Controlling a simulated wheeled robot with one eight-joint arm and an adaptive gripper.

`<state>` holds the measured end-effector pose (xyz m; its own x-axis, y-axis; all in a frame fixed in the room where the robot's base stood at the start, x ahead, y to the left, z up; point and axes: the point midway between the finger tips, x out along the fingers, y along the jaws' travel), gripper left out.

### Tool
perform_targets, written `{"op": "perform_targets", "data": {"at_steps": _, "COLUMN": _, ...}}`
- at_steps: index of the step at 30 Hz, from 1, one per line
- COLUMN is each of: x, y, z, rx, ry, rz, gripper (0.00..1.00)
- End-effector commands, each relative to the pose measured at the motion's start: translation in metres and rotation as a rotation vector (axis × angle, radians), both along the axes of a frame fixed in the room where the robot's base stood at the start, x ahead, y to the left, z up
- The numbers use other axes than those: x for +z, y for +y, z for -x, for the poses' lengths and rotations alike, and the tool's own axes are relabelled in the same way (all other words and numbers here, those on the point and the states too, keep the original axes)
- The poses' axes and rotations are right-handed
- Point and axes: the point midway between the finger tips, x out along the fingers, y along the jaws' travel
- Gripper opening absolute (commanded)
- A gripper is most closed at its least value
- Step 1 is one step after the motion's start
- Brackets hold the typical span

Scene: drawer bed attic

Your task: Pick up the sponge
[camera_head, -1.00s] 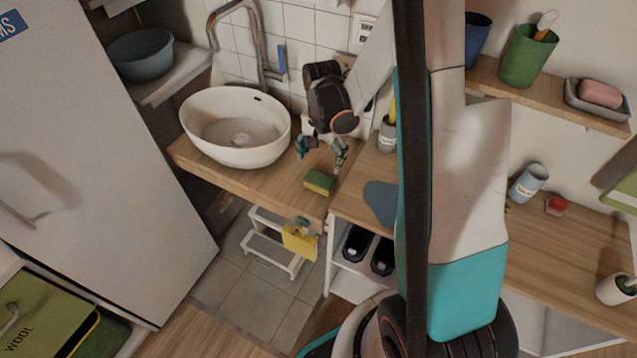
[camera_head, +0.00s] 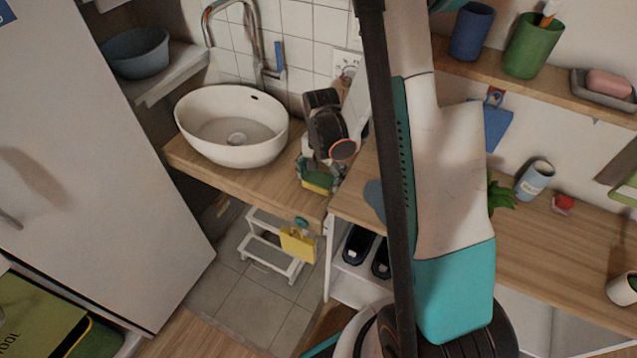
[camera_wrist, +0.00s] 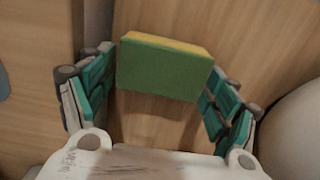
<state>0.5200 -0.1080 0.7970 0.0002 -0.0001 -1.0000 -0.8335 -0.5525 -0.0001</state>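The sponge (camera_head: 317,183), green on one side and yellow on the other, is on the wooden counter to the right of the basin. In the wrist view, the sponge (camera_wrist: 163,68) lies between the two teal-padded fingers of my gripper (camera_wrist: 160,78), its green face toward the camera. The fingers are spread wide, one beside each end of it. They are very close to its ends, and contact is not clear. In the head view, my gripper (camera_head: 320,172) is down over the sponge and hides part of it.
A white oval basin (camera_head: 232,128) stands just left of my gripper, with a tap (camera_head: 247,40) behind it. The tiled wall is close behind. A white step stool (camera_head: 270,250) and a hanging yellow item (camera_head: 298,243) are below the counter edge.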

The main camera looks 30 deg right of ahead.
Motion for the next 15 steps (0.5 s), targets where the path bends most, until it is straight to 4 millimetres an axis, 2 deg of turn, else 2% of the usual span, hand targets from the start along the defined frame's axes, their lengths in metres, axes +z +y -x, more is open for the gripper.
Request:
{"op": "perform_targets", "data": {"at_steps": 1, "x": 0.0002, "y": 0.0000, "z": -0.0001, "rx": 0.000, "ry": 0.000, "rz": 0.000, "gripper": 0.72}}
{"op": "perform_targets", "data": {"at_steps": 3, "x": 0.0003, "y": 0.0001, "z": -0.0001, "rx": 0.000, "ry": 0.000, "rz": 0.000, "gripper": 0.56}}
{"op": "perform_targets", "data": {"at_steps": 4, "x": 0.0003, "y": 0.0001, "z": -0.0001, "rx": 0.000, "ry": 0.000, "rz": 0.000, "gripper": 0.54}}
{"op": "perform_targets", "data": {"at_steps": 15, "x": 0.0013, "y": 0.0001, "z": -0.0001, "rx": 0.000, "ry": 0.000, "rz": 0.000, "gripper": 0.54}}
